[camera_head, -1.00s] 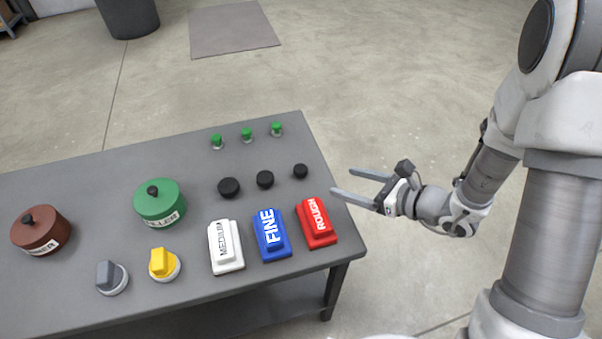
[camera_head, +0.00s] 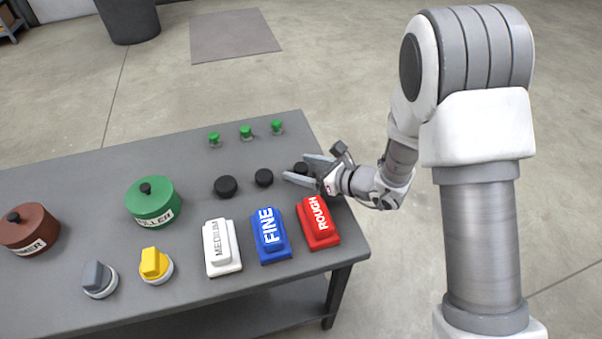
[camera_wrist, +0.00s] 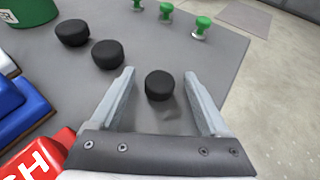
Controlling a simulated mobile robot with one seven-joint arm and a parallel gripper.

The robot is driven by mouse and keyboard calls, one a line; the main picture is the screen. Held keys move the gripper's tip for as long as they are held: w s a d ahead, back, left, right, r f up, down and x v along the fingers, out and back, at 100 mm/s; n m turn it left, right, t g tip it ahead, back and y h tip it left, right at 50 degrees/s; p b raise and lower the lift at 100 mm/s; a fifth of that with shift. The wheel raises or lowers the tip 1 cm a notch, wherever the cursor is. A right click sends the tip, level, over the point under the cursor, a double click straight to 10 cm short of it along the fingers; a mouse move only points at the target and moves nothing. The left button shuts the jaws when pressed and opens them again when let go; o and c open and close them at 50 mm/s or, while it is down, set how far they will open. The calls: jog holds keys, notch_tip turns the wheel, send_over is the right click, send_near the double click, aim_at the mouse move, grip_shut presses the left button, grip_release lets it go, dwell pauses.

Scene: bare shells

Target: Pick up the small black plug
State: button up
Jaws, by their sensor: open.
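Three black plugs stand in a row on the grey table (camera_head: 75,175). The small black plug (camera_head: 301,168) is the rightmost. My gripper (camera_head: 295,167) is open, with its fingers on either side of this plug in the head view. In the wrist view the small black plug (camera_wrist: 160,85) shows between the open fingertips, apart from both fingers. I cannot tell the exact height of the fingers over the table. The middle plug (camera_head: 264,177) and the larger plug (camera_head: 226,187) stand to the left, outside the fingers.
Several labelled blocks lie in front: a red block (camera_head: 317,224), a blue block (camera_head: 270,237) and a white block (camera_head: 221,248). Green pegs (camera_head: 246,132) stand behind. A green pot (camera_head: 153,203), a yellow knob (camera_head: 155,265) and others are further left. The table's right edge is close.

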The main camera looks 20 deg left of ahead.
jog(key=shift+w+a+f, duration=0.1)
jog(key=shift+a, duration=0.2)
grip_shut()
dwell(0.4)
